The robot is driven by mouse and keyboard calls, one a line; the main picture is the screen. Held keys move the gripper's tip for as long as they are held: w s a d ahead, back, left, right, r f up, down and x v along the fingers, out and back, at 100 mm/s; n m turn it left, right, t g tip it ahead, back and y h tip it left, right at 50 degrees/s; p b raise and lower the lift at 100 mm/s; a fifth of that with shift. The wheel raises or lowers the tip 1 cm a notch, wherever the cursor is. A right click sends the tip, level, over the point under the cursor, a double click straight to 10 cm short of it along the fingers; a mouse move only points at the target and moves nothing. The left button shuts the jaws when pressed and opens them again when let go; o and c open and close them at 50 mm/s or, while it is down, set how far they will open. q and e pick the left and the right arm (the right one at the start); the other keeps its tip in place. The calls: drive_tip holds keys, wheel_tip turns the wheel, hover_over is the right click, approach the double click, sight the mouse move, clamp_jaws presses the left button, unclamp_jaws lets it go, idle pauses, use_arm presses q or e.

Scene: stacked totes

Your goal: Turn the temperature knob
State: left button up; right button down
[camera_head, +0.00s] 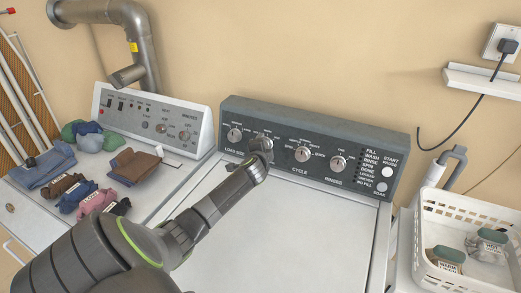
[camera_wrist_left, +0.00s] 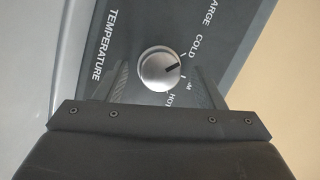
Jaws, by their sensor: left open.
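The temperature knob (camera_wrist_left: 159,70) is a round silver dial on the washer's dark grey control panel (camera_head: 225,113). In the left wrist view it sits beside the printed word TEMPERATURE, with COLD and HOT marks around it. Its dark pointer line aims between those two marks. My left gripper (camera_wrist_left: 160,88) is open, with one finger on each side of the knob; I cannot tell whether they touch it. In the head view my left gripper (camera_head: 262,148) is at the panel and covers part of the knob. My right gripper is not in view.
Other knobs are on the panel: one at left (camera_head: 234,134), the cycle knob (camera_head: 302,153) and the rinses knob (camera_head: 338,163). Folded clothes (camera_head: 45,168) lie on the white machine at left. A white basket (camera_head: 430,225) stands at right. The washer lid (camera_head: 310,225) is clear.

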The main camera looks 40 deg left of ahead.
use_arm(q)
drive_tip(key=b+v, duration=0.2)
drive_tip(key=v, duration=1.5)
drive_tip(key=shift+s+d, duration=0.1)
drive_tip(key=shift+d, duration=0.05)
